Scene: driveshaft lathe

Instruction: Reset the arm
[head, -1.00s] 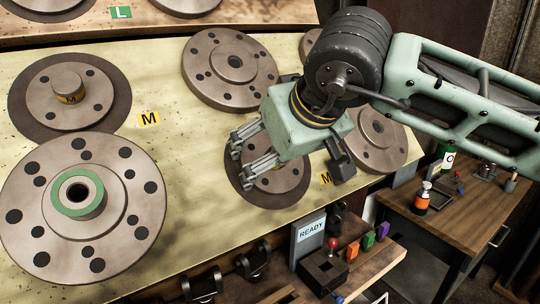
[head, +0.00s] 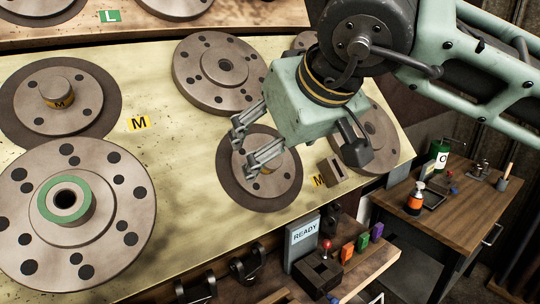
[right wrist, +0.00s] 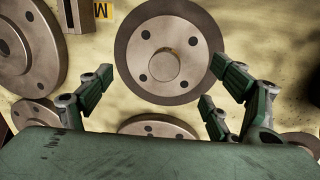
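My right arm reaches in from the right in the head view. Its right gripper (head: 250,142) is open and empty, over the board above a flanged disc (head: 275,172) on a dark round pad. The right wrist view shows the same disc (right wrist: 168,55) beyond the spread fingers, with clear space between them and nothing held. Whether the fingertips touch anything cannot be told, but they look clear of the disc. My left gripper is not in view.
The pale board (head: 190,205) holds several flanged discs, including a large one with a green ring (head: 65,199). A small brown block (head: 336,170) sits by a yellow M label. A READY sign (head: 303,243) and a wooden side table (head: 440,200) stand at the right.

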